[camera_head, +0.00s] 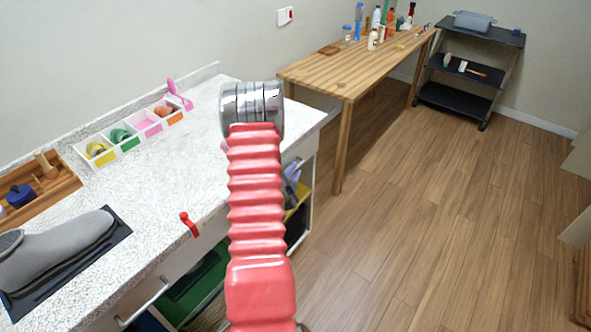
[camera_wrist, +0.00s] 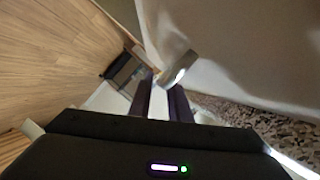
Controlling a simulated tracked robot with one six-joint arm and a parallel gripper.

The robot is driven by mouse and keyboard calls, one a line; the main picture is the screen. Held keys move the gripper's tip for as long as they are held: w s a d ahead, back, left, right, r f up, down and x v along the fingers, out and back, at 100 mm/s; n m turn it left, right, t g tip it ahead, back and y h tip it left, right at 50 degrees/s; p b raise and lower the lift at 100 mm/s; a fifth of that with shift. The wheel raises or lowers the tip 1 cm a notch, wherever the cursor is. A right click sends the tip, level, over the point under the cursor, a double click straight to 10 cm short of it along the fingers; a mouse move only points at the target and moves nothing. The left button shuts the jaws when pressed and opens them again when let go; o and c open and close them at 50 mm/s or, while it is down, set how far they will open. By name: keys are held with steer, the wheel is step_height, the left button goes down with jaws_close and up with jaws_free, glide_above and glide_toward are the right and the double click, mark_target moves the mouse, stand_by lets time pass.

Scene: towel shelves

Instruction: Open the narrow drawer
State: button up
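In the wrist view, the two dark fingers of my gripper (camera_wrist: 161,92) are apart, with a pale strip visible between them. A short grey handle (camera_wrist: 178,69) with a bright spot lies just beyond the fingertips, on a pale front (camera_wrist: 215,40). I cannot tell whether the fingertips touch it, and nothing is clearly held. In the head view, my red arm and its metal joint hide the gripper and part of the counter front. A pale front (camera_head: 303,147), possibly the narrow drawer, shows to the right of my arm and looks shut.
The speckled counter (camera_head: 165,185) holds colored bins (camera_head: 131,134), a wooden tray (camera_head: 40,190), a grey object on a dark mat and a red item (camera_head: 188,224). A lower drawer has a metal handle (camera_head: 143,302). A wooden table (camera_head: 340,75) stands beyond; floor at right is clear.

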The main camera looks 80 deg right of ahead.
steer(key=shift+x, duration=1)
steer(key=shift+a, duration=0.1)
jaws_close()
